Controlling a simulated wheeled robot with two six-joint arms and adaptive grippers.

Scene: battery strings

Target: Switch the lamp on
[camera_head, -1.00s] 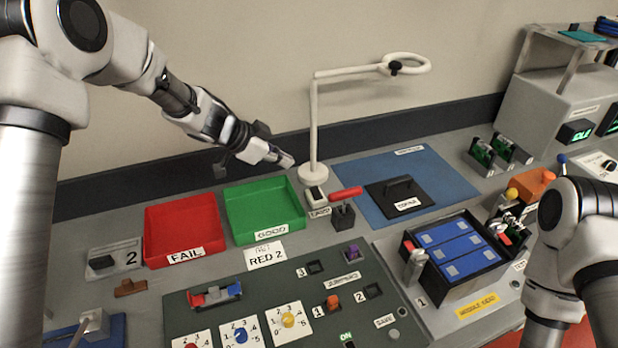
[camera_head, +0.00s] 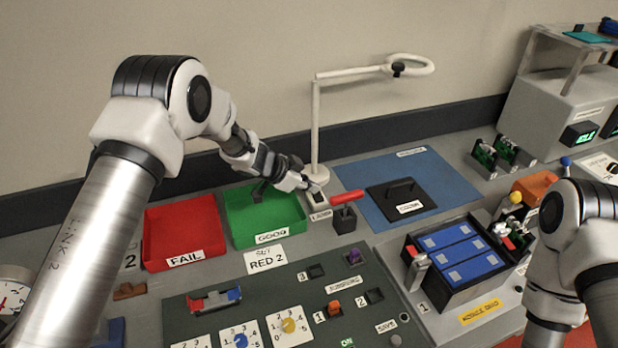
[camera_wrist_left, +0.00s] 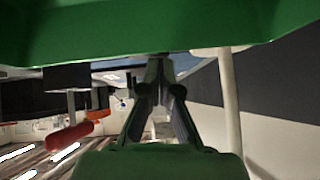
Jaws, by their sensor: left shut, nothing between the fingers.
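The white lamp (camera_head: 315,125) stands at the back of the bench, with a thin post and a ring-shaped head (camera_head: 408,65). A small white switch block (camera_head: 317,199) sits in front of its base, above the LAMP label (camera_head: 321,215). My left gripper (camera_head: 314,187) is shut and empty, its fingertips right at the switch block and partly covering it. Whether they touch it I cannot tell. In the left wrist view the shut fingers (camera_wrist_left: 158,72) point away, with the lamp post (camera_wrist_left: 230,105) to their right. My right gripper is out of view.
A green tray (camera_head: 238,232) lies under my left wrist, with a red tray (camera_head: 151,258) left of it. A red-handled lever (camera_head: 347,196) stands close right of the switch. A blue mat (camera_head: 445,192) with a black handled plate (camera_head: 402,200) lies further right.

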